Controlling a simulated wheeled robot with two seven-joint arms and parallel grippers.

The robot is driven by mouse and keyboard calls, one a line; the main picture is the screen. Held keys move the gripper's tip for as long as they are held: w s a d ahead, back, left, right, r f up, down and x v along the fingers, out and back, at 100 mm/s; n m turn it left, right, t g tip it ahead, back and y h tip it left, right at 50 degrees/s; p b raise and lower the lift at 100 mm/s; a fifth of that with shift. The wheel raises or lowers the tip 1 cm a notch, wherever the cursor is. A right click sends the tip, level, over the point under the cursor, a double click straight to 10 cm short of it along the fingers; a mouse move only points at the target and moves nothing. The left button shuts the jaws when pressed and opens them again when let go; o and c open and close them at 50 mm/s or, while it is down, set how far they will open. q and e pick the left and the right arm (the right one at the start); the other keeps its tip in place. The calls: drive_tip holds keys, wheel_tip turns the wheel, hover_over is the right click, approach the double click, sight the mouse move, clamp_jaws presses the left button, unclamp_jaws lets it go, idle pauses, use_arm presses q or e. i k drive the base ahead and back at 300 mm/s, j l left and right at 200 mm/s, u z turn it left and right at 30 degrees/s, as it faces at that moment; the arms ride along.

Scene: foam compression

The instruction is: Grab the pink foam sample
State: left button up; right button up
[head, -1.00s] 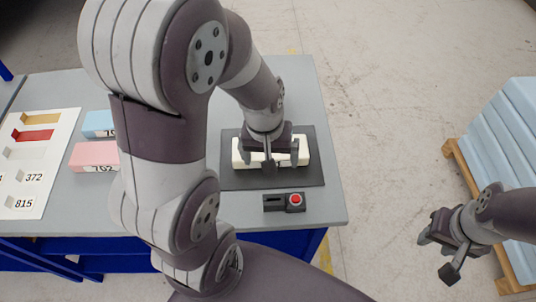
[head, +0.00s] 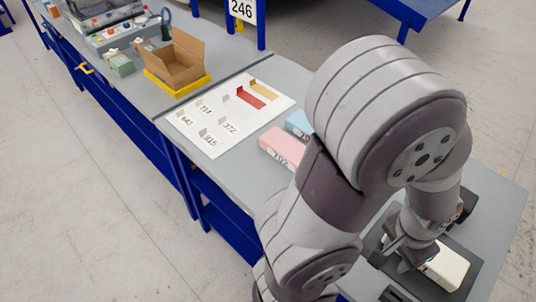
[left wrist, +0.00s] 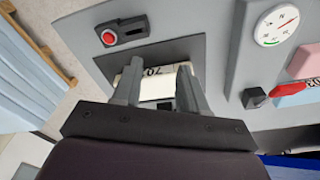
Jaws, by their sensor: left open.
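The pink foam sample (head: 282,147) lies on the grey table beside the white numbered board, partly hidden by my left arm. A pink piece (left wrist: 306,62) also shows at the right edge of the left wrist view. My left gripper (head: 416,252) is well to the right of it, over a cream-white block (head: 447,269) on a dark plate. In the left wrist view, my left gripper (left wrist: 158,72) is open, its fingers on either side of the white block (left wrist: 157,90). Whether they touch it is unclear. My right gripper is out of view.
A light-blue block (head: 299,122) lies just behind the pink one. The white board (head: 205,148) bears red and yellow strips. A cardboard box (head: 175,62) stands farther back. The left wrist view shows a dial gauge (left wrist: 277,25) and red button (left wrist: 108,37).

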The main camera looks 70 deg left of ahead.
sight(286, 150)
drive_tip(key=u, duration=2.25)
drive_tip(key=i+j, duration=0.2)
drive_tip(key=j, duration=0.15)
drive_tip(key=i+j+z, duration=0.1)
drive_tip(key=j+z, duration=0.15)
drive_tip(key=z, duration=0.15)
drive_tip(key=i+j+z, duration=0.1)
drive_tip(key=j+z, duration=0.15)
drive_tip(key=z, duration=0.15)
drive_tip(key=j+z, duration=0.25)
drive_tip(key=z, duration=0.15)
drive_tip(key=j+z, duration=0.4)
drive_tip(key=l+z, duration=0.1)
drive_tip(key=z, duration=0.25)
